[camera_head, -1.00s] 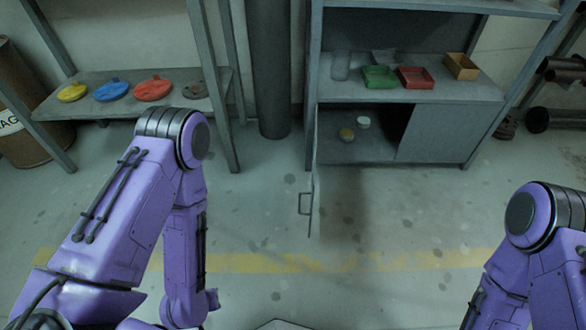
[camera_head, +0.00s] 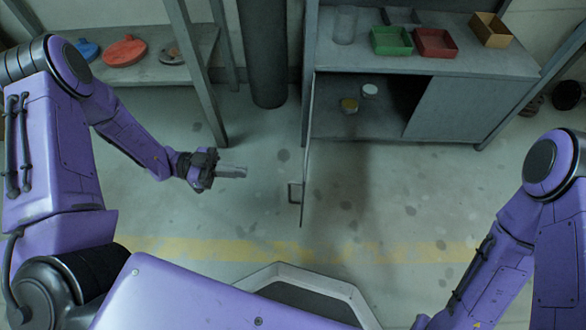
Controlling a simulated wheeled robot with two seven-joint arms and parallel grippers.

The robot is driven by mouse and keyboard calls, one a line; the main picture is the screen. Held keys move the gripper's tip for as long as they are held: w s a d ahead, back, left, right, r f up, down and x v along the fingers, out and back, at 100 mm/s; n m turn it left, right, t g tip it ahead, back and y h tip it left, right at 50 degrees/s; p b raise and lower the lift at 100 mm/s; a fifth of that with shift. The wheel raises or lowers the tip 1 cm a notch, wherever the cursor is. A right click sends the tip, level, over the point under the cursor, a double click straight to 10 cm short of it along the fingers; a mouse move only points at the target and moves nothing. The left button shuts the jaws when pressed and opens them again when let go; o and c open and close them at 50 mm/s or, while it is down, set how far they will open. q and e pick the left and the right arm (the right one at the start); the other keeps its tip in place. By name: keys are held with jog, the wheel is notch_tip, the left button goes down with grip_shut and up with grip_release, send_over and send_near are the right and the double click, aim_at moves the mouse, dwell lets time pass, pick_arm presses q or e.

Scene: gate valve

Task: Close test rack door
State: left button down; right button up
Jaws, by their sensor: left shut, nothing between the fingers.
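The rack door (camera_head: 308,150) is hinged at the left side of the lower cabinet. It stands wide open, seen nearly edge-on and pointing toward me. Its handle (camera_head: 295,193) is on the left face near the free end. My left gripper (camera_head: 240,172) is shut and empty, to the left of the door and apart from it, with its fingers pointing right toward the handle. My right arm shows at the lower right; its gripper is out of view.
Green (camera_head: 392,41), red (camera_head: 436,43) and tan (camera_head: 490,30) bins stand above. A shelf (camera_head: 160,68) is at the left. The floor before the cabinet is clear.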

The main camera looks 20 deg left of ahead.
pick_arm(q)
jog(key=w+d+b, duration=0.2)
jog(key=d+b, duration=0.3)
jog(key=d, duration=0.8)
jog(key=shift+w, duration=0.15)
pick_arm(e)
jog(key=d+f+n, duration=0.1)
jog(key=s+f+n+g, duration=0.1)
jog(key=f, duration=0.1)
jog(key=s+d+f+n+g, duration=0.1)
jog(key=shift+d+f, duration=0.15)
jog(key=shift+d, duration=0.2)
pick_arm(q)
jog(key=shift+d, duration=0.1)
